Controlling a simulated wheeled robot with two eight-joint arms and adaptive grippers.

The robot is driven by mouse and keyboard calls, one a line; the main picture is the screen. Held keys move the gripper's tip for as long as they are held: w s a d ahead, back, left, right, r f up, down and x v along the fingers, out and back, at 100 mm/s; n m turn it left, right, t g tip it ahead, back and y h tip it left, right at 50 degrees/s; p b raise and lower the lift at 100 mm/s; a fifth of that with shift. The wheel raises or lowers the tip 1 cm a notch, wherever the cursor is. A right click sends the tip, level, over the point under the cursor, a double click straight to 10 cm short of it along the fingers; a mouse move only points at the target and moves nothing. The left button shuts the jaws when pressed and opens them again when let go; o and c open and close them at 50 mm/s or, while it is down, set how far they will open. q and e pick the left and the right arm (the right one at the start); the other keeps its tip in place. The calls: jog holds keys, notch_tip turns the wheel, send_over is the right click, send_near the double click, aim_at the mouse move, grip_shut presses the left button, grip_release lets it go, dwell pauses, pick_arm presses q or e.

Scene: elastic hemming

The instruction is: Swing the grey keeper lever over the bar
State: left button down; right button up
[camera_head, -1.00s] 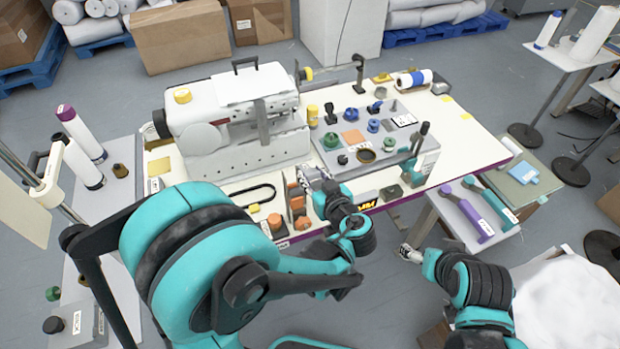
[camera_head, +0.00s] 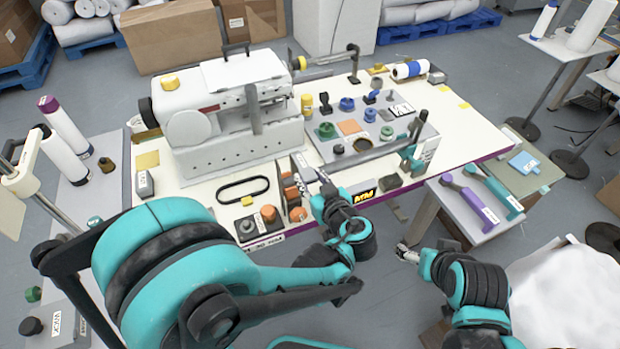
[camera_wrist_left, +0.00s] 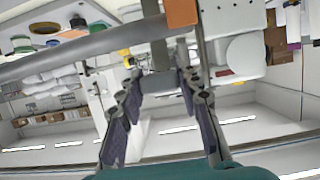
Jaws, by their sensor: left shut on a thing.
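My left gripper (camera_head: 326,184) is at the front edge of the table, beside the near end of a long grey bar (camera_head: 366,159). The bar slopes from a teal post (camera_head: 410,147) down to the left towards this gripper. In the left wrist view, the fingers (camera_wrist_left: 160,84) are closed around a short grey piece (camera_wrist_left: 160,56), which looks like the keeper lever; the grey bar (camera_wrist_left: 75,53) crosses just past the fingertips. Whether the lever lies over the bar is not clear. My right gripper (camera_head: 407,253) is in front of the table, away from the bar; its fingers are too small to read.
A white sewing machine (camera_head: 205,140) stands at the left. A grey panel with several knobs (camera_head: 325,150) lies behind the bar. A side table (camera_head: 455,222) holds purple and teal tools.

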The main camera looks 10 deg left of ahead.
pick_arm(q)
jog(key=shift+s+f, duration=0.1)
jog(key=shift+f, duration=0.2)
jog(key=c, duration=1)
grip_release()
jog(key=shift+c, duration=0.2)
jog(key=shift+r, duration=0.1)
jog(key=v, duration=1.1)
jog(key=shift+s+d+r, duration=0.15)
jog(key=shift+s+d, duration=0.1)
jog(key=s+a+f+m+g+h, duration=0.2)
jog(key=s+a+m+h, duration=0.1)
jog(key=a, duration=0.3)
jog(key=s+a+f+m+g+h, duration=0.1)
jog(key=s+a+m+g+h, duration=0.1)
jog(key=a, duration=0.5)
jog(key=shift+s+a+f+m+h, duration=0.35)
jog(key=shift+s+m+h, duration=0.4)
jog(key=shift+h, duration=0.65)
